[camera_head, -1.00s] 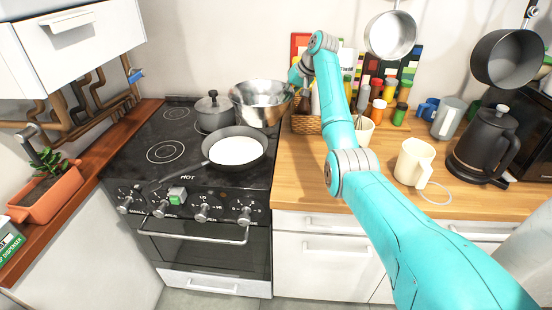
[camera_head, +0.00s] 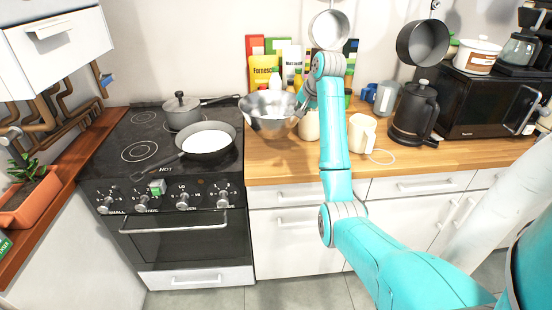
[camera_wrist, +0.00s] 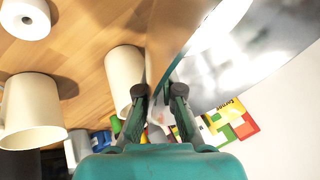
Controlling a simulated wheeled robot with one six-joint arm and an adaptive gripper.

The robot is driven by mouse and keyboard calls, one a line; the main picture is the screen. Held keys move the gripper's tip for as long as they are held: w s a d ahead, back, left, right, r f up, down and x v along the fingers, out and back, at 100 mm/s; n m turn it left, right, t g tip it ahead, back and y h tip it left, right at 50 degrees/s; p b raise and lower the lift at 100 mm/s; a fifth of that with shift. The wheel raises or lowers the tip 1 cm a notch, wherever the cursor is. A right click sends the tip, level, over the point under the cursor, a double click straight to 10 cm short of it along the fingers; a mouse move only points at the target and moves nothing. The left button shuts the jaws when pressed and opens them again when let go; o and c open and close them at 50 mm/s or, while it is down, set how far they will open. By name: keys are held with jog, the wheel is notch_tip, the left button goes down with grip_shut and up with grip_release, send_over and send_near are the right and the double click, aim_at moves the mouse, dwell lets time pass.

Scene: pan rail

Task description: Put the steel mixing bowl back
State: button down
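The steel mixing bowl (camera_head: 268,118) is upright in the head view, above the left end of the wooden counter and beside the stove. My gripper (camera_head: 301,108) is at its right rim, partly hidden by the bowl and my arm. In the wrist view the shiny bowl wall (camera_wrist: 245,60) fills the upper right.
A frying pan (camera_head: 208,150) with white contents and a lidded grey pot (camera_head: 182,118) stand on the stove (camera_head: 125,145). A cream jug (camera_head: 362,135) and black kettle (camera_head: 412,115) stand on the counter. Pans (camera_head: 422,42) hang on the wall.

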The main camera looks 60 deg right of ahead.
jog(key=shift+s+a+f, duration=0.1)
jog(key=shift+s+f, duration=0.1)
jog(key=shift+f, duration=4.75)
jog(key=shift+f, duration=0.1)
jog(key=c, duration=1.3)
grip_release()
